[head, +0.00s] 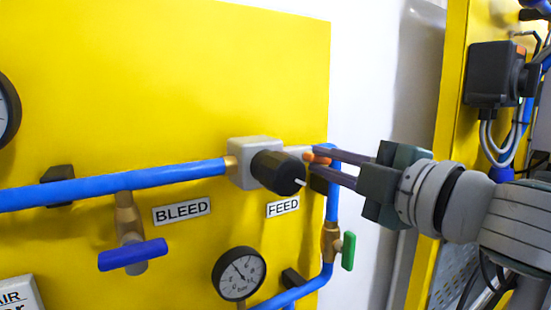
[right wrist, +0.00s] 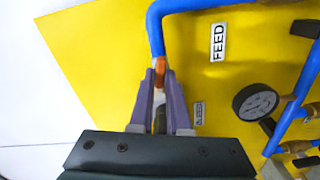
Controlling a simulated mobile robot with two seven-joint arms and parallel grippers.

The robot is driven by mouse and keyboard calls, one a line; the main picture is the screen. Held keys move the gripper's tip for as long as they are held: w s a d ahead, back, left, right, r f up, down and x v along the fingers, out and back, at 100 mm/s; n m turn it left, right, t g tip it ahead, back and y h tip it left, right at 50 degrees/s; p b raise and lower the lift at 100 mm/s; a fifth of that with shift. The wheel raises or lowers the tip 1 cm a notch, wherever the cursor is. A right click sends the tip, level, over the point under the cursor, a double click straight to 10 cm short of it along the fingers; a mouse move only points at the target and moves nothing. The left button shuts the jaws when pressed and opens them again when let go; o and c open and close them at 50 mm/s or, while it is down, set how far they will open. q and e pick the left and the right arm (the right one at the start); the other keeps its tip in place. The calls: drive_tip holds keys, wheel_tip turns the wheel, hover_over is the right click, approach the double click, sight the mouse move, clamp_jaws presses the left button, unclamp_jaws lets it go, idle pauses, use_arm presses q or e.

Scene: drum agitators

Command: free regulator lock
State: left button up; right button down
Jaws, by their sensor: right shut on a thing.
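The regulator is a grey block (head: 240,165) with a black knob (head: 278,172), set in the blue pipe on the yellow panel. A small orange piece (head: 317,158), seemingly the lock, is at its right side. My right gripper (head: 311,162) reaches in from the right, its two purple fingers shut on the orange piece. In the right wrist view the orange piece (right wrist: 161,68) shows at the fingertips (right wrist: 161,80). The regulator body is mostly hidden there by the fingers. My left gripper is not in view.
A blue valve handle (head: 132,254) sits beside the BLEED label (head: 182,211). The FEED label (head: 283,206), a green valve handle (head: 348,251) and a gauge (head: 239,273) lie below the regulator. A second yellow panel with a black box (head: 493,73) stands at right.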

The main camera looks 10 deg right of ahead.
drive_tip(key=shift+n, duration=1.5)
drive_tip(key=c, duration=0.9)
unclamp_jaws()
drive_tip(key=b+v, duration=0.4)
drive_tip(key=v, duration=0.6)
drive_tip(key=shift+b, duration=0.3)
